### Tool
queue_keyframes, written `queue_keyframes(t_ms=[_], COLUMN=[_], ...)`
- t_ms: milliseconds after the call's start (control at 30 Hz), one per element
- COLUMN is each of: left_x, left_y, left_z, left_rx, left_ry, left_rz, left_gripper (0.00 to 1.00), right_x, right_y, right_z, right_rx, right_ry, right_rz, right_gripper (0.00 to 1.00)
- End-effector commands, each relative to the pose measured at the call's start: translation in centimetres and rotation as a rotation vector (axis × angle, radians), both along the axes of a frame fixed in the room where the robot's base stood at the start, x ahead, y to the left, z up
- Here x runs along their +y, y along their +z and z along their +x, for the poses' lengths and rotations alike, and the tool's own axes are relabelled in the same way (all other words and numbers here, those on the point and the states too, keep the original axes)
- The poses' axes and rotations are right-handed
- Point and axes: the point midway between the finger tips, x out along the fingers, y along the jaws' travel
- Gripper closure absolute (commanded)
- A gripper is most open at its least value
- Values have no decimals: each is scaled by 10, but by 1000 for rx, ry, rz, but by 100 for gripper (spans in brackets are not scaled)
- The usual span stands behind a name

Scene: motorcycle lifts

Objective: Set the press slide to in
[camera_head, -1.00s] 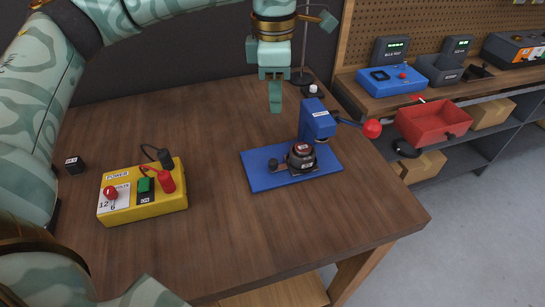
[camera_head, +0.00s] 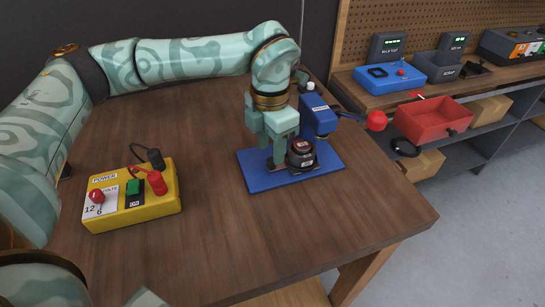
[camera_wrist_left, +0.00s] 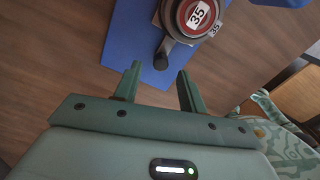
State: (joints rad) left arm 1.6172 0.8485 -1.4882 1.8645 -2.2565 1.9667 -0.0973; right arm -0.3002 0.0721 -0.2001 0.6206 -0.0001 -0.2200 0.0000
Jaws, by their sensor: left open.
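The blue press (camera_head: 318,117) stands on a blue base plate (camera_head: 262,181) on the wooden table. On its plate sits a dark slide (camera_head: 301,163) carrying a round dark part with a red top (camera_head: 301,146). My right gripper is not in view.
A yellow power box (camera_head: 135,207) with red and black plugs stands at the left of the table. The press lever with a red ball (camera_head: 376,121) sticks out to the right. A red bin (camera_head: 430,120) is on the shelf beyond. The table's front is clear.

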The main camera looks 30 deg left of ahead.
Motion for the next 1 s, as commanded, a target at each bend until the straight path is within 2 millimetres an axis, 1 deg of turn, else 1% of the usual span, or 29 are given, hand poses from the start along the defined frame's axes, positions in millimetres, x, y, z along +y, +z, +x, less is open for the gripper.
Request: queue_keyframes(t_ms=[33,100,200,533,567,600,667,700,867,1000], left_x=[0,0,0,0,0,0,0,0,-3,-19], left_y=[-11,-19,-26,-28,-28,-28,-28,-28,-28,-27], left_z=[0,0,0,0,0,0,0,0,3,21], left_rx=[3,3,1,-1,-1,-1,-1,-1,-1,-3], left_ry=[0,0,0,-1,-1,-1,-1,-1,-1,-2], left_rz=[0,-1,0,0,0,0,0,0,0,-1], left_gripper=[59,59,59,59,67,78,95,100,100,100], right_x=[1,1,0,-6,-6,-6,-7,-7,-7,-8], right_y=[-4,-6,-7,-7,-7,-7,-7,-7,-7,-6], right_z=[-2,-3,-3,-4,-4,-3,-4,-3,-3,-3], right_rx=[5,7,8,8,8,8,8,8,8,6], right_ry=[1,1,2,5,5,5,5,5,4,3], right_rz=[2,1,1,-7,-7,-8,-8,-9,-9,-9], right_gripper=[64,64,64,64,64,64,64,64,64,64])
